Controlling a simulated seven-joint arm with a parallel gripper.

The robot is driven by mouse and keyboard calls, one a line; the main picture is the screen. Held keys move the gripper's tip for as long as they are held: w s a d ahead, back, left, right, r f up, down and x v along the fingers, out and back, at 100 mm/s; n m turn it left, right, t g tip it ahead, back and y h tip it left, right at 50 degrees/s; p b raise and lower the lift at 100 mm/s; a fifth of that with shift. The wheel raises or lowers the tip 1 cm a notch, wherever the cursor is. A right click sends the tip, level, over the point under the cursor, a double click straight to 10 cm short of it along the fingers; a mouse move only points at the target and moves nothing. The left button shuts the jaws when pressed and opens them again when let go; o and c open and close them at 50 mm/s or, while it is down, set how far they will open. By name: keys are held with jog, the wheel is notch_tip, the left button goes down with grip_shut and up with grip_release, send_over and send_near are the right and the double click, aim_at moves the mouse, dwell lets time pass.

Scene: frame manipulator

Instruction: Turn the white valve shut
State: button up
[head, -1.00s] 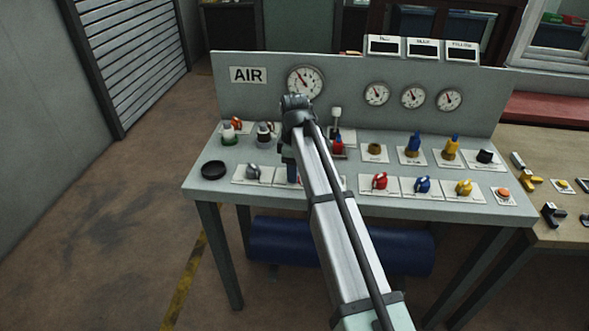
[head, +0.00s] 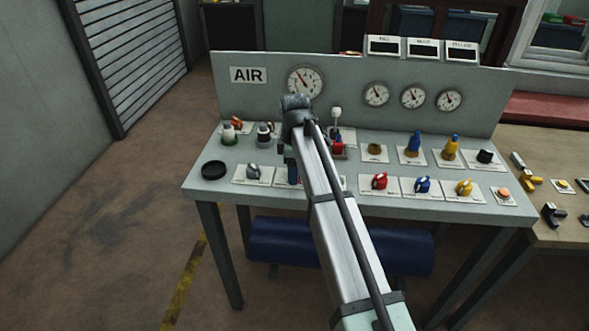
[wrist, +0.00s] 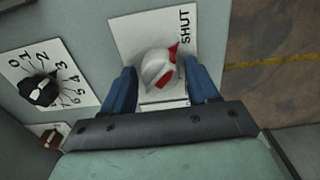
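In the wrist view, the white valve (wrist: 158,72) has a rounded white body and a red pointer. It sits on a white plate (wrist: 127,27) marked SHUT; the red tip lies close to that word. My gripper (wrist: 161,68) is open, with one blue finger on each side of the valve. The fingers look very near it, and I cannot tell whether either touches. In the head view my gripper (head: 291,170) points down over the front-left part of the grey panel table (head: 215,188). My arm hides part of that area.
A black numbered dial (wrist: 38,90) lies beside the valve in the wrist view. In the head view, a grey knob (head: 253,171) and a black dish (head: 214,169) are left of my gripper. Red (head: 380,181), blue (head: 423,185) and yellow (head: 464,188) valves stand to the right. Gauges line the back panel.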

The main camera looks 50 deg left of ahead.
jog(key=shift+o, duration=1)
jog(key=shift+r, duration=0.1)
notch_tip(320, 180, up, 14)
jog(key=shift+f, duration=0.2)
